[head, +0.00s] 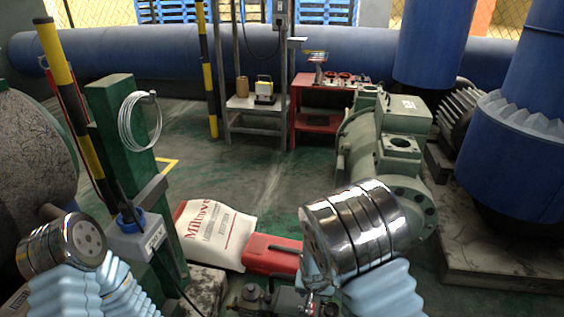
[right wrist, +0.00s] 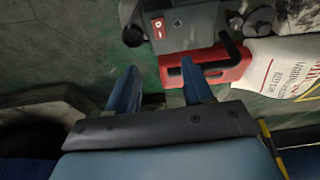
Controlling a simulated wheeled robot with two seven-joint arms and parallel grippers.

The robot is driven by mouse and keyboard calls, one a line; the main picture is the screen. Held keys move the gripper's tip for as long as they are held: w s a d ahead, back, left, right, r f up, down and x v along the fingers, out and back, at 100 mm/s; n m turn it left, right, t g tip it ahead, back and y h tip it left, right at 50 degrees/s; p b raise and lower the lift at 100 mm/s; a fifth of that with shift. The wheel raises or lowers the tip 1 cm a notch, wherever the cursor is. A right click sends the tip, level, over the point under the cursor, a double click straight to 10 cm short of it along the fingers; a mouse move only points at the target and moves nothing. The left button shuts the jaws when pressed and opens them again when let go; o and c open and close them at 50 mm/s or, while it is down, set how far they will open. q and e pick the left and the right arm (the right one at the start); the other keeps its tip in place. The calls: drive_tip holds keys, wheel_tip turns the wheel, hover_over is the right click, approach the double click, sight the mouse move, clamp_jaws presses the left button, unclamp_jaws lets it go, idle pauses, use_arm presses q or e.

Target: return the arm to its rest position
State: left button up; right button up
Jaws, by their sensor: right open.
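My right arm reaches in at the lower middle of the head view, its chrome joint in front of the floor equipment. My right gripper (right wrist: 160,69) shows in the right wrist view with its two blue fingers apart and nothing between them. Beyond the fingers is a red-and-grey unit (right wrist: 225,68) with a dark handle. Its red part also shows in the head view (head: 270,252). I cannot tell how far the fingers are from it. My left arm is folded at the lower left of the head view; its gripper is out of the picture.
A white printed sack (head: 215,232) lies beside the red unit. A green post (head: 115,125) with a coiled hose (head: 140,122) stands left. A green compressor (head: 390,150) stands right. A red cart (head: 315,115) is at the back. Floor in the middle is clear.

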drive_tip(key=s+d+f+n+g+y+p, duration=0.1)
drive_tip(key=s+d+f+g+y+p, duration=0.15)
drive_tip(key=s+f, duration=0.65)
use_arm(q)
drive_tip(key=r, duration=0.1)
drive_tip(key=d+r+p, duration=0.1)
drive_tip(key=r, duration=0.1)
drive_tip(key=r+p, duration=0.1)
drive_tip(key=shift+s+d+r, duration=0.15)
drive_tip(key=shift+s+r, duration=0.05)
drive_tip(key=shift+s, duration=0.1)
use_arm(e)
drive_tip(key=s+a+r+y, duration=0.1)
drive_tip(key=s+a, duration=0.3)
drive_tip(key=s, duration=0.4)
drive_tip(key=shift+r+y, duration=0.25)
drive_tip(key=shift+y, duration=0.6)
